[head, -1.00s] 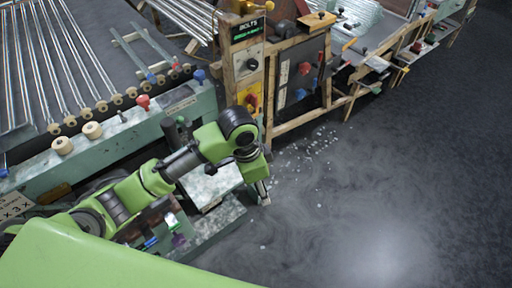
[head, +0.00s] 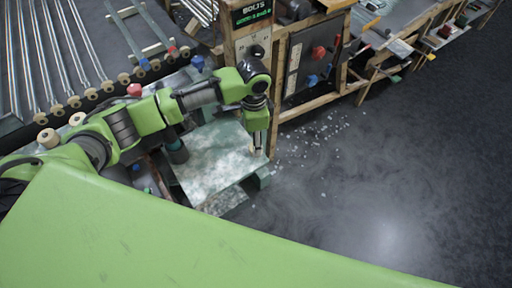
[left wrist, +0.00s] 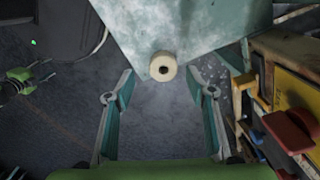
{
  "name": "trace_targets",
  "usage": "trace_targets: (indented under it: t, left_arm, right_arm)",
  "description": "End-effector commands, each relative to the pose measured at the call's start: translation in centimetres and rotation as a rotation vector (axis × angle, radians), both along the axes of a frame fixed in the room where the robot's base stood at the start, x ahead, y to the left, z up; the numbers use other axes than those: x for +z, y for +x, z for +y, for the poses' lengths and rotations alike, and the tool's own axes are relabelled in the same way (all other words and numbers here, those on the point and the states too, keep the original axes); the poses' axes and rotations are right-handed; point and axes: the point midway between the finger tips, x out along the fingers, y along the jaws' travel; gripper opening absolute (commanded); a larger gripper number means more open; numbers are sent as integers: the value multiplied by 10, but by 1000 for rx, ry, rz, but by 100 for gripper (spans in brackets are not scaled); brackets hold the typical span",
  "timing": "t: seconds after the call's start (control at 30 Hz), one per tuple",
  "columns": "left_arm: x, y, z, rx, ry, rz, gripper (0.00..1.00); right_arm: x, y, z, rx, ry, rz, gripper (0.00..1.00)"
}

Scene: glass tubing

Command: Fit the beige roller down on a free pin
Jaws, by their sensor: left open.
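A beige roller (left wrist: 163,67) with a dark centre hole stands at the corner of a worn teal plate (left wrist: 160,20) in the left wrist view. The plate also shows in the head view (head: 215,160). My left gripper (head: 257,151) points down over the plate's right corner and largely hides the roller there. In the left wrist view, the open fingers lie either side of the roller, which appears just beyond the tips, apart from both. Two similar beige rollers (head: 48,138) (head: 77,118) sit on the machine's ledge at the left. I cannot make out a free pin.
A wooden-framed cabinet with a panel (head: 312,57) and red and blue knobs stands right of the plate. Glass tubes (head: 50,50) lie on the machine at the upper left. White shards (head: 315,140) litter the open floor.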

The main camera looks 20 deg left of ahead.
Motion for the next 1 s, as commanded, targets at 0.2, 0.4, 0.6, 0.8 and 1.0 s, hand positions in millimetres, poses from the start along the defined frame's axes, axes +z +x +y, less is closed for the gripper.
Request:
trace_targets:
  t: [0.2,0.4,0.6,0.8,1.0]
  left_arm:
    - [-21,5,-2,0,1,3,50]
    - [-48,8,-2,-1,2,2,50]
    - [-54,8,-3,-2,0,0,50]
    - [-54,8,-3,-2,0,0,30]
    - [-54,8,-3,-1,0,-1,11]
  right_arm:
    - [7,42,5,1,8,-62,49]
    - [8,36,5,0,8,-51,49]
    - [7,20,4,0,6,-29,49]
    - [6,16,4,0,6,-24,49]
    - [7,21,4,0,5,-30,49]
